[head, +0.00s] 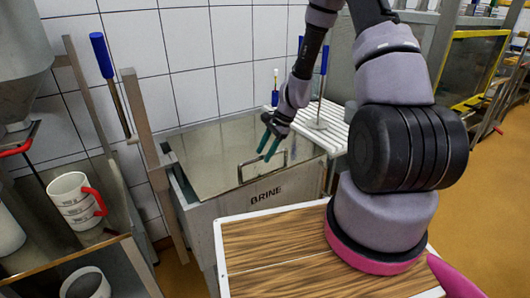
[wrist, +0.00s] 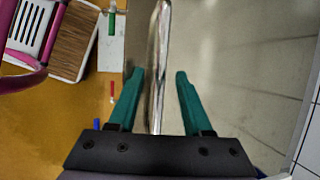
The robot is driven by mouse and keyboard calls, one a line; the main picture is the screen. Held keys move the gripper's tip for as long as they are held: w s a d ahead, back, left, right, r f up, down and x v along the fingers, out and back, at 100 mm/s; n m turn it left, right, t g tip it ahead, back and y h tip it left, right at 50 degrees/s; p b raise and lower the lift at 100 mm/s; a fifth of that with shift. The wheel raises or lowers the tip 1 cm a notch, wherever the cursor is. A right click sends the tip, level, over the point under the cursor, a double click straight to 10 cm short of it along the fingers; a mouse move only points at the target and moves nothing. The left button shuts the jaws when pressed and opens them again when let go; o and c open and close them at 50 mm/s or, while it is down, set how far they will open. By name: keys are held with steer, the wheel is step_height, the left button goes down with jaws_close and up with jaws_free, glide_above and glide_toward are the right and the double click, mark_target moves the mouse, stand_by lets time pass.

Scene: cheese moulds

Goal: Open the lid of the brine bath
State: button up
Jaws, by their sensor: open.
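The brine bath (head: 250,225) is a grey metal box marked BRINE, standing left of the middle in the head view. Its lid (head: 205,160) is a flat, shiny grey panel that looks shut. A metal bar handle (head: 241,172) stands at the lid's front edge. My gripper (head: 267,152) is at the handle, with its teal fingers pointing down. In the wrist view my gripper (wrist: 160,75) is open, and the handle bar (wrist: 160,40) runs between the two fingers with a gap on each side. The lid surface (wrist: 240,70) fills the right of that view.
A wooden-topped board with a white rim (head: 270,245) lies in front of the bath. A white slatted rack (head: 325,125) is to its right. White cups (head: 72,198) stand on a bench at left. A blue-handled tool (head: 102,55) rises behind that bench.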

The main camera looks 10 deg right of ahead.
steer(key=shift+a+f, duration=0.1)
jaws_close()
stand_by(1.4)
